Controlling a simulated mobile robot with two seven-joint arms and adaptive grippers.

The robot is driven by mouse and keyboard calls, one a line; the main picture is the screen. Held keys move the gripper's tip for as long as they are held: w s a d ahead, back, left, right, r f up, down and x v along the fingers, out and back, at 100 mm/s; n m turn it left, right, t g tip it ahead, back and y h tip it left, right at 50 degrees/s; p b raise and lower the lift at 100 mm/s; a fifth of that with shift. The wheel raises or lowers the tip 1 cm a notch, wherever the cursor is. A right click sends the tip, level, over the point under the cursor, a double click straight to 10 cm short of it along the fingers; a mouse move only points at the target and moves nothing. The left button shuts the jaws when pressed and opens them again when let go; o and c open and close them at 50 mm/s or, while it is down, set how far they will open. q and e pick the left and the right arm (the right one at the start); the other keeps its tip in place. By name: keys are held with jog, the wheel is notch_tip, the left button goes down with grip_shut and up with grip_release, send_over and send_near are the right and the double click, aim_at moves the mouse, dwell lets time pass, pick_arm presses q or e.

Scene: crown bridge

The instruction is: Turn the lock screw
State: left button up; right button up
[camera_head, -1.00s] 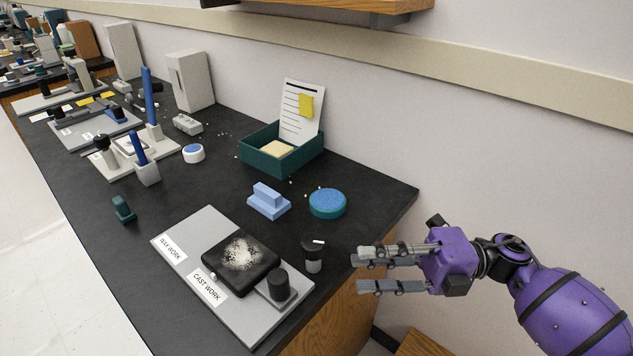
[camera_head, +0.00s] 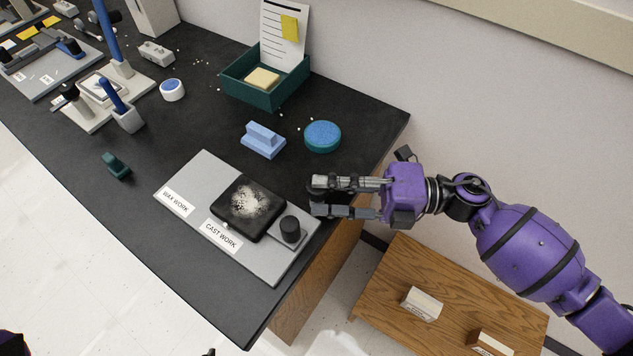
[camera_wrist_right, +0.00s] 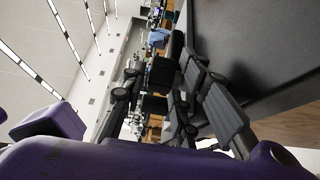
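A black upright knob (camera_head: 290,230), which may be the lock screw, stands on a grey block at the right end of the light grey board (camera_head: 185,190). A black square piece with a white speckled patch (camera_head: 250,206) lies beside it on the board. My right gripper (camera_head: 316,198) is open, its fingers pointing left, above and behind the knob and apart from it in the picture. A dark round thing shows at its fingertips; I cannot tell if they touch it. The fingers also show in the right wrist view (camera_wrist_right: 182,80). A dark tip at the bottom edge may be my left gripper (camera_head: 209,352).
A blue block (camera_head: 263,140) and a round teal pad (camera_head: 322,137) lie behind the board. A green box (camera_head: 258,93) stands farther back. The bench's right edge is under my right gripper; a lower wooden surface (camera_head: 385,300) lies beyond.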

jog(key=shift+a, duration=1.1)
pick_arm(q)
jog(key=shift+w+a+r, duration=0.1)
jog(key=shift+r, duration=0.1)
pick_arm(e)
jog(key=shift+w, duration=0.1)
jog(key=shift+c, duration=0.3)
